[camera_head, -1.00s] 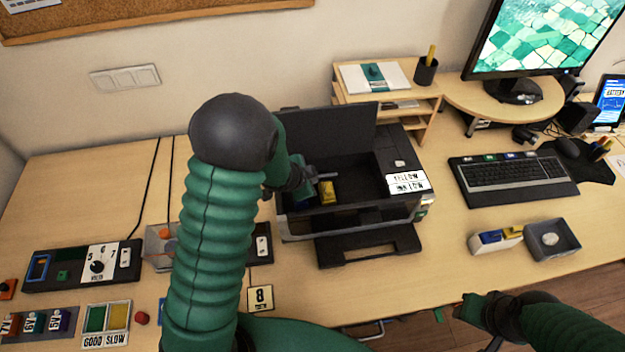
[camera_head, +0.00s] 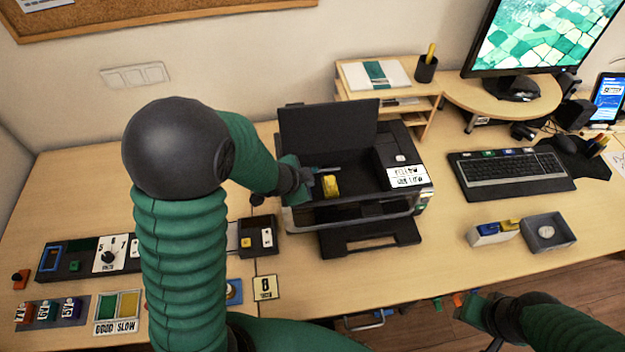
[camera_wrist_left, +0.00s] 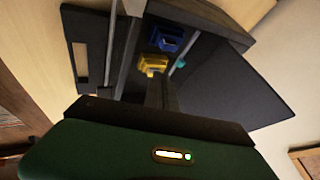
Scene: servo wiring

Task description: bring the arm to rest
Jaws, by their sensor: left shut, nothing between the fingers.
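My left arm comes in from the left and reaches over the open black printer-like box (camera_head: 330,128) at the middle of the desk. My left gripper (camera_head: 322,170) is shut and empty over the box's open well. A yellow block (camera_head: 330,186) lies in the well just below the fingertips. The left wrist view shows this yellow block (camera_wrist_left: 152,65) and a blue block (camera_wrist_left: 167,40) beyond it. My right gripper (camera_head: 480,318) is at the lower right by the desk's front edge; its fingers are not clear.
The raised lid stands behind the gripper. A keyboard (camera_head: 512,172), a grey tray (camera_head: 547,233) and a blue-yellow block (camera_head: 492,234) are at the right. A dark switch box (camera_head: 258,237) and a knob panel (camera_head: 90,257) are at the left. The back left desk is clear.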

